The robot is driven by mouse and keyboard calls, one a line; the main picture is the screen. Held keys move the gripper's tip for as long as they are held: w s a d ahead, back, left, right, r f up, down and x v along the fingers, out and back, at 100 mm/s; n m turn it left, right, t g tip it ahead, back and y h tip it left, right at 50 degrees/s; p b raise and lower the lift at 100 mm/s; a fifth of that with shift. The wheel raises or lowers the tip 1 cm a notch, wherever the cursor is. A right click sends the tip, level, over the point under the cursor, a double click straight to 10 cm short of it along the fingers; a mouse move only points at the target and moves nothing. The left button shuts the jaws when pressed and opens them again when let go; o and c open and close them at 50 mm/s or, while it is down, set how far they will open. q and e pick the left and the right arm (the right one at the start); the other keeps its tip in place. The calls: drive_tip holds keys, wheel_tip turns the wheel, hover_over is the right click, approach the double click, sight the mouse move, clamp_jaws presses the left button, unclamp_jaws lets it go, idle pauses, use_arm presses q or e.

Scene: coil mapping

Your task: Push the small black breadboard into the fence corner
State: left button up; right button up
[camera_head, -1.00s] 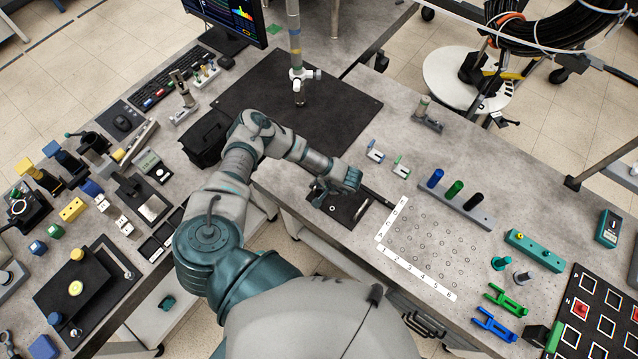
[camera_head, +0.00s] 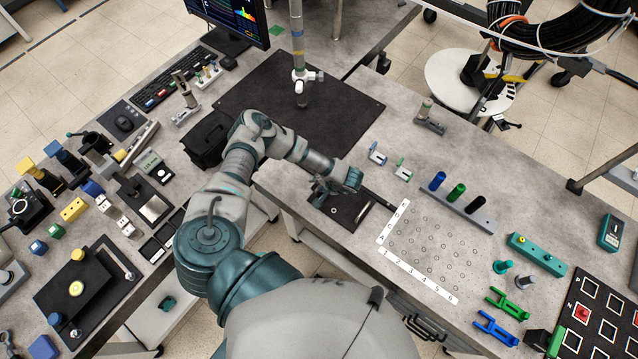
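A small black board (camera_head: 346,214) lies at the front edge of the table, partly hidden under my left gripper. I take it for the small black breadboard. A light ring and a short pale bar show on it. A thin dark bar (camera_head: 381,199) lies at its right side and may be part of the fence; I cannot make out the corner clearly. My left gripper (camera_head: 319,197) is over the board's left part, with its fingers pointing down and left. Its finger gap is too small to tell, and so is whether it touches the board. My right gripper is not in view.
A large black board (camera_head: 330,110) with a post lies farther back. The table's front edge is close.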

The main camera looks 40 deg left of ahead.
sight(334, 198)
use_arm(q)
drive_tip(key=v, duration=1.2)
drive_tip(key=shift+w, duration=0.1)
